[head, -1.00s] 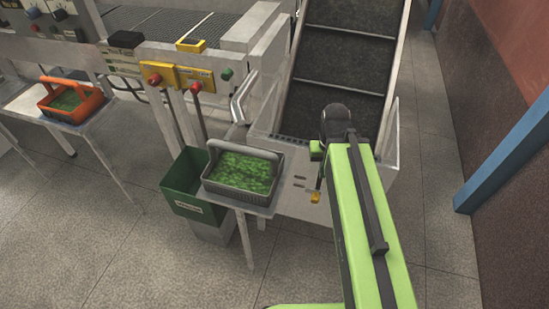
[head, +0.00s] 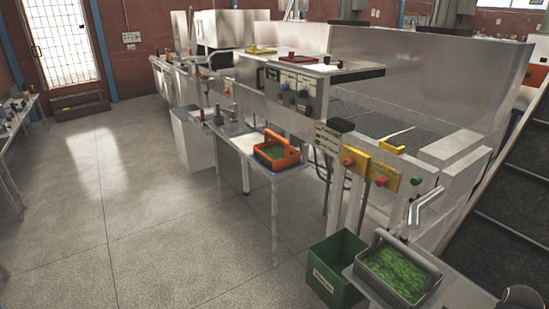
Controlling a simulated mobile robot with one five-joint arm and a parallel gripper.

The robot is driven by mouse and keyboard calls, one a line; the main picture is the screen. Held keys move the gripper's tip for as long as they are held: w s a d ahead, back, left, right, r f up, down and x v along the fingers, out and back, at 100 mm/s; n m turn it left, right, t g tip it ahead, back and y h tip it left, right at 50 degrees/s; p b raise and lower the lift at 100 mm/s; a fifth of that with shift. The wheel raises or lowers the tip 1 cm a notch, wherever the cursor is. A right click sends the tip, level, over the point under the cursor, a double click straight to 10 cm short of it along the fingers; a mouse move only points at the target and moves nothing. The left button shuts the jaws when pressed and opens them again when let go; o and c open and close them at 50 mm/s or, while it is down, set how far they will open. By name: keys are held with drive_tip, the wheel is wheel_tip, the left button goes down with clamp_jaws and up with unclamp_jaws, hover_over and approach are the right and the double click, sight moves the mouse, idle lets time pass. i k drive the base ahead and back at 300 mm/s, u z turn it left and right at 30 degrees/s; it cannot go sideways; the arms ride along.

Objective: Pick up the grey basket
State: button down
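The grey basket (head: 428,284) stands upright on a small metal table at the lower right of the head view. It has a raised handle and holds green contents. My gripper is not visible now; only a dark rounded part of my arm shows at the bottom right edge. An orange basket (head: 292,161), also with green contents, stands on another metal table left of and behind the grey one.
A green bin (head: 338,268) stands just left of the grey basket's table. A large machine with control panels (head: 291,98) runs behind both tables. An inclined conveyor (head: 505,195) rises at the right. The floor (head: 150,220) at left is open.

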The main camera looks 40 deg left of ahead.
sight(404, 279)
drive_tip(key=u, duration=5.6)
drive_tip(key=i, duration=0.1)
drive_tip(key=z, duration=2.85)
drive_tip(key=k, duration=0.75)
drive_tip(key=z, duration=1.25)
drive_tip(key=i, duration=1)
drive_tip(key=u, duration=0.1)
